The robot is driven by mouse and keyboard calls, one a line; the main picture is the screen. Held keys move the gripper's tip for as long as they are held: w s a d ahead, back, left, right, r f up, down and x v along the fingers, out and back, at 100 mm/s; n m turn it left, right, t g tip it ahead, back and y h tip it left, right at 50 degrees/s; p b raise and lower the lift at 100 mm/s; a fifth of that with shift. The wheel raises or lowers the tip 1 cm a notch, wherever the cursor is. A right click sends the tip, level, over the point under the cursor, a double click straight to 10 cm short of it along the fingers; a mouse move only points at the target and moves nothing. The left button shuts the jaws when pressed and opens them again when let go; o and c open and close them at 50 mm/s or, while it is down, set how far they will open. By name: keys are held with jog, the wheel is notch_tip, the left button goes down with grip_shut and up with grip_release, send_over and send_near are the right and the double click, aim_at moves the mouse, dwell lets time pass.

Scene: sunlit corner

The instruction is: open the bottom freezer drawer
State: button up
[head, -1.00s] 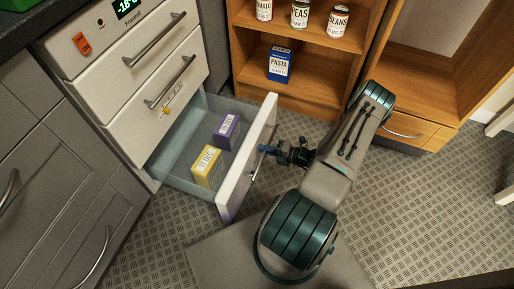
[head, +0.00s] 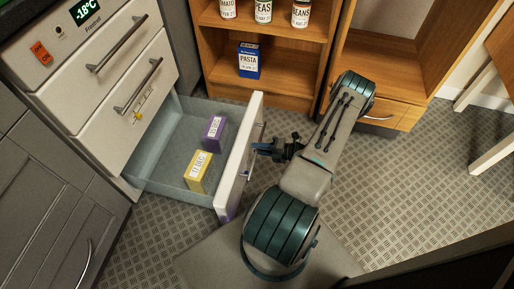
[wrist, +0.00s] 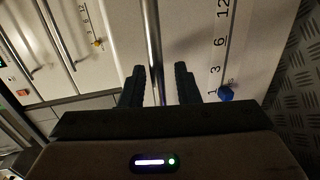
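The bottom freezer drawer (head: 238,165) stands pulled well out, low at the left-centre of the head view. A yellow box (head: 198,172) and a purple box (head: 215,133) lie inside it. Its vertical-looking bar handle (wrist: 154,45) runs between my fingers in the wrist view. My gripper (head: 262,148) is at the outer face of the drawer front, by the handle. In the wrist view my gripper (wrist: 160,85) has its two dark fingers apart, with gaps on both sides of the bar. A blue knob (wrist: 226,93) and a number scale sit on the drawer front.
Two shut drawers (head: 140,95) with bar handles are above the open one. A wooden shelf unit (head: 290,85) with cans and a pasta box (head: 249,60) stands behind. A grey cabinet (head: 50,190) is at left. Patterned floor (head: 400,185) is free at right.

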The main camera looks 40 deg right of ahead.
jog(key=shift+w+a, duration=0.1)
jog(key=shift+a, duration=0.05)
jog(key=p+v, duration=0.2)
jog(key=v, duration=1.2)
jog(key=shift+p, duration=0.3)
jog(key=shift+w+r, duration=0.1)
jog(key=shift+w, duration=0.05)
